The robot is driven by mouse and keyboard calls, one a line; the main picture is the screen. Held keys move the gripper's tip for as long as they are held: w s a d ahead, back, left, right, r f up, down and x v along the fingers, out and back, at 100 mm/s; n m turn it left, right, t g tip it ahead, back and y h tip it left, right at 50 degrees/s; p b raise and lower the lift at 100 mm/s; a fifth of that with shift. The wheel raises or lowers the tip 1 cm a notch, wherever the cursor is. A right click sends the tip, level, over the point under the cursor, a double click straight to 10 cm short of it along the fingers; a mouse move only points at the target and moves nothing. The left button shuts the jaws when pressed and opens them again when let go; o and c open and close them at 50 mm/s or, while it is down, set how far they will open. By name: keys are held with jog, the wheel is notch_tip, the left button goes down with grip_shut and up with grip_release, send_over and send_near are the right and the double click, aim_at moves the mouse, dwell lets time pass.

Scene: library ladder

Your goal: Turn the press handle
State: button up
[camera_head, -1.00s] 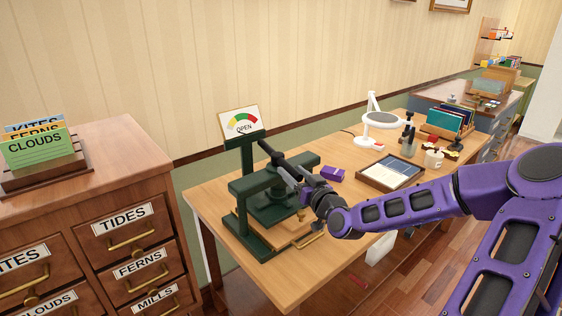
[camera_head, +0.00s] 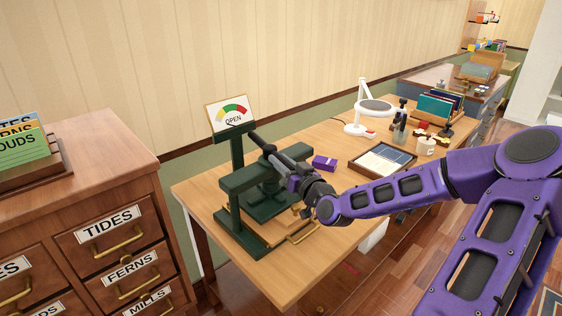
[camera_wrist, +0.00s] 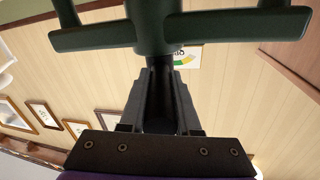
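The green press (camera_head: 242,208) stands on the near left part of the wooden table. Its dark handle bar (camera_head: 266,148) slants from below the dial down toward my gripper. The dial sign (camera_head: 232,114) above the press reads OPEN. My gripper (camera_head: 295,178) is at the near right end of the bar, beside the press top. In the wrist view, the two dark fingers (camera_wrist: 160,105) lie close along both sides of the dark bar (camera_wrist: 161,85) and look closed on it. The green press parts (camera_wrist: 158,30) fill the top of that view. The exact finger contact is in shadow.
A purple box (camera_head: 324,163) and a framed tray (camera_head: 382,160) lie on the table (camera_head: 290,265) right of the press. A white lamp (camera_head: 366,108) stands behind. A drawer cabinet (camera_head: 110,180) is at left. The table's near edge is clear.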

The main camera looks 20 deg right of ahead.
grip_shut()
dwell(1.0)
